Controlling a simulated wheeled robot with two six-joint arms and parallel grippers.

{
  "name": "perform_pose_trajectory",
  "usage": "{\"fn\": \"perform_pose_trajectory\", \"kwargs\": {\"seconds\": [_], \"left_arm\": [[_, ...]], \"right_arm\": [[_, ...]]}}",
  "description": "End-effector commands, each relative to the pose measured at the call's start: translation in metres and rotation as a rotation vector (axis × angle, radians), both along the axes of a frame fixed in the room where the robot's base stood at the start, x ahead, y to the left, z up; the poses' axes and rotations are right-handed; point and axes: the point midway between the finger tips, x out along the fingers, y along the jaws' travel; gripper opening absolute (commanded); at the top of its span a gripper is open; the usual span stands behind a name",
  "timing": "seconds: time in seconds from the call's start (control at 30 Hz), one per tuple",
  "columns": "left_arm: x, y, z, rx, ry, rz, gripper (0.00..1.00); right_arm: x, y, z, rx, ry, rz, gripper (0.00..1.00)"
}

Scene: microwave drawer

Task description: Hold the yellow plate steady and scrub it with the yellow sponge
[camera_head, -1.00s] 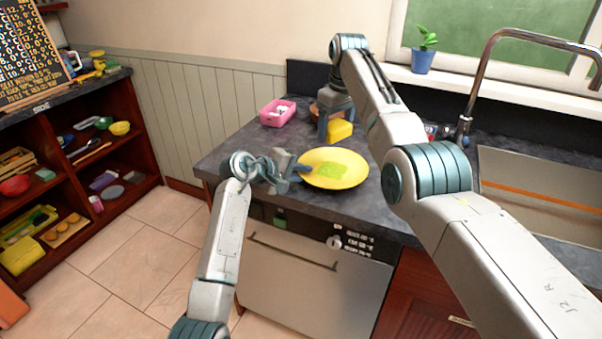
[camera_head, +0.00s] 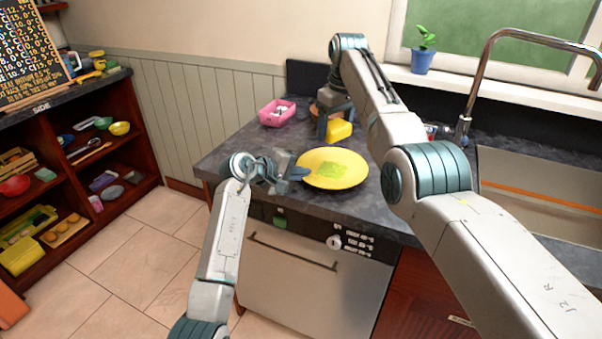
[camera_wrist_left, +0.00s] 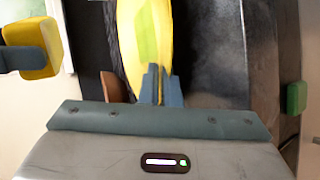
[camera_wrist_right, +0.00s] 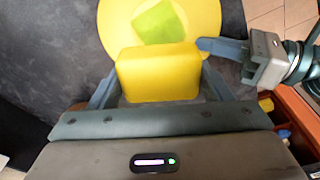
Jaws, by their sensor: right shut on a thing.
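The yellow plate (camera_head: 318,180) lies near the front edge of the dark counter, with a yellow-green patch (camera_head: 337,169) on its middle. My right gripper (camera_head: 336,116) is shut on the yellow sponge (camera_head: 339,130). The sponge is at the far side of the plate; in the right wrist view (camera_wrist_right: 158,75) it covers part of the plate's near rim. My left gripper (camera_head: 303,173) is at the plate's left rim. Its fingers (camera_wrist_left: 160,85) look close together in the left wrist view, at the rim; I cannot tell whether the rim is between them.
A pink basket (camera_head: 277,113) with white items stands at the counter's back left. A brown round thing (camera_head: 318,108) is partly hidden behind my right gripper. The sink (camera_head: 540,190) and tap (camera_head: 480,75) are at the right.

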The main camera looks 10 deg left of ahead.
Motion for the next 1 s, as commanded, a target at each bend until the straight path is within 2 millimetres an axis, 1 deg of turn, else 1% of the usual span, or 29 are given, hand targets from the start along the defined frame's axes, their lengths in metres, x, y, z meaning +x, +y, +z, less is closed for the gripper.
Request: {"fn": "perform_pose_trajectory", "kwargs": {"seconds": [0.03,0.43,1.0], "left_arm": [[0.000,0.000,-0.002,0.002,0.004,0.000,0.00],[0.000,0.000,-0.001,0.001,0.002,0.000,0.00],[0.000,0.000,0.000,0.000,0.000,0.001,0.00]], "right_arm": [[0.000,0.000,0.000,0.000,0.000,0.000,0.54],[-0.001,0.000,-0.002,0.000,0.001,0.000,0.54],[-0.001,0.000,-0.035,0.000,0.001,0.000,0.54]]}}
